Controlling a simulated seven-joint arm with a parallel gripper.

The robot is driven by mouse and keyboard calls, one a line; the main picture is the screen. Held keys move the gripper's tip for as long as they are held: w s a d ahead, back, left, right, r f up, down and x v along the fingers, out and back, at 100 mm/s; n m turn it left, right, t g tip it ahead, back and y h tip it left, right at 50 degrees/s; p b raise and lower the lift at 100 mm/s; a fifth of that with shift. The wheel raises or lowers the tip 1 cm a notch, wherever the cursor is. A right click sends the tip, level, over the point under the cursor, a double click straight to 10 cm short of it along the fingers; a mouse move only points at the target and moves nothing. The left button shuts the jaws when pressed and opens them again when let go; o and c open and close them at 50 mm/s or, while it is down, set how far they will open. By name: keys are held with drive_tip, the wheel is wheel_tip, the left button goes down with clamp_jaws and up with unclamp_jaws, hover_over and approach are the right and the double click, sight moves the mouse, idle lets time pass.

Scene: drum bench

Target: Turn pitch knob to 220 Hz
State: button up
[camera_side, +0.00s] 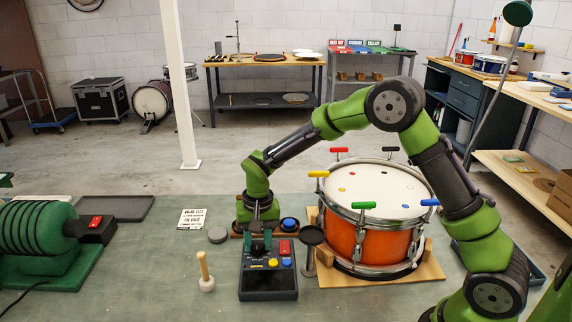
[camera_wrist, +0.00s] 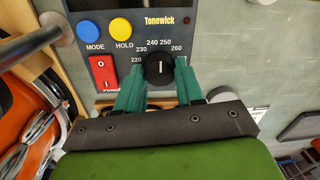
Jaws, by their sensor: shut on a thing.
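The black tuner box (camera_side: 268,284), marked Tonewick in the wrist view (camera_wrist: 218,50), lies on the bench left of the drum. Its round black pitch knob (camera_wrist: 159,70) has a white pointer line aimed straight up in the wrist view, between the 240 and 250 marks. The 220 mark (camera_wrist: 136,60) is at the lower left of the dial. My gripper (camera_wrist: 159,82) has its teal fingers on either side of the knob and is shut on it.
A red rocker switch (camera_wrist: 103,73), blue MODE button (camera_wrist: 88,31) and yellow HOLD button (camera_wrist: 121,28) sit left of the knob. An orange drum (camera_side: 372,235) with coloured T-keys stands right of the box. A mallet (camera_side: 205,272) and printed card (camera_side: 192,218) are on its left.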

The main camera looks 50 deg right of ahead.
sight(257, 241)
drive_tip(key=n, duration=0.7)
drive_tip(key=shift+w, duration=0.1)
drive_tip(key=n, duration=0.4)
drive_tip(key=shift+a+g, duration=0.1)
drive_tip(key=shift+g, duration=0.2)
drive_tip(key=shift+n, duration=1.8)
drive_tip(key=o, duration=1)
drive_tip(key=shift+o, duration=0.2)
wheel_tip(257, 241, up, 17)
drive_tip(key=shift+w+d, duration=0.3)
drive_tip(key=shift+d, duration=0.05)
